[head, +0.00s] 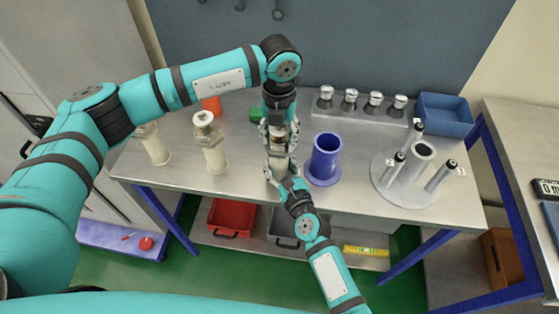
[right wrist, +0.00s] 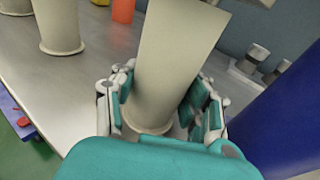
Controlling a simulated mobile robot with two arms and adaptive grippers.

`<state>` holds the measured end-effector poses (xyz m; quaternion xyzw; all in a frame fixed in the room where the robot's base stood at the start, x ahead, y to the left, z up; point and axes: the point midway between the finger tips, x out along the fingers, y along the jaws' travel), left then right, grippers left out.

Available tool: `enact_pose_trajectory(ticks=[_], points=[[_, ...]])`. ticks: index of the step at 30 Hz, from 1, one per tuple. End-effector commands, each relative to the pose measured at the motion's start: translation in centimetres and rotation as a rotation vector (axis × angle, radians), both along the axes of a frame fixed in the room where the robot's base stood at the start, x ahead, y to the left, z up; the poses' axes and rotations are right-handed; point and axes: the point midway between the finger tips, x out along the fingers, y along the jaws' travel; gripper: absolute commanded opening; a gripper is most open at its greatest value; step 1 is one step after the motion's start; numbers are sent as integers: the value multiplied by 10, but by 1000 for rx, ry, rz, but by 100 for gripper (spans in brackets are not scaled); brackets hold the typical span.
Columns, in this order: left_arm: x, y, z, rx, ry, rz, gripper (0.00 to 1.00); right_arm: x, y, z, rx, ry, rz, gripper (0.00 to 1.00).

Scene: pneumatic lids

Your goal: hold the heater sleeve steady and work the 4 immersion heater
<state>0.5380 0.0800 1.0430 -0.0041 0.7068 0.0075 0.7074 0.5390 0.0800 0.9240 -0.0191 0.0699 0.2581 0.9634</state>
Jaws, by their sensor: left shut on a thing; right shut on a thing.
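A cream heater sleeve (head: 280,160) stands upright on the bench, with its round base flange showing in the right wrist view (right wrist: 165,70). My right gripper (head: 281,171) is shut around its lower part, with fingers on both sides. My left gripper (head: 279,137) reaches down from above and is shut on the heater head (head: 277,144) at the sleeve's top. The fingers hide much of this head, and I cannot tell how deep it sits. Two more cream sleeves stand to the left, one in the middle (head: 215,158) and one further left (head: 154,148).
A blue flanged cylinder (head: 326,160) stands close right of the held sleeve. Behind it is a rack (head: 338,117) with several silver-topped pieces. A grey round stand (head: 405,190) with black-topped rods and a blue tray (head: 446,116) are at right. An orange cup (head: 211,106) stands behind.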

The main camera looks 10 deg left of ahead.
Motion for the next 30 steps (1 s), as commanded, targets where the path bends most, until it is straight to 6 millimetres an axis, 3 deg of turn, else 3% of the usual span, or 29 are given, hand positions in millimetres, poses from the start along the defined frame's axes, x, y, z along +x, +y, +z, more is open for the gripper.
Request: enact_pose_trajectory(ticks=[1,30], points=[[0,0,2,-1,-2,0,11,-4,-1,-10,-7,18,5,16],[1,-1,32,-2,-4,0,11,-4,-1,-10,-8,17,4,16]])
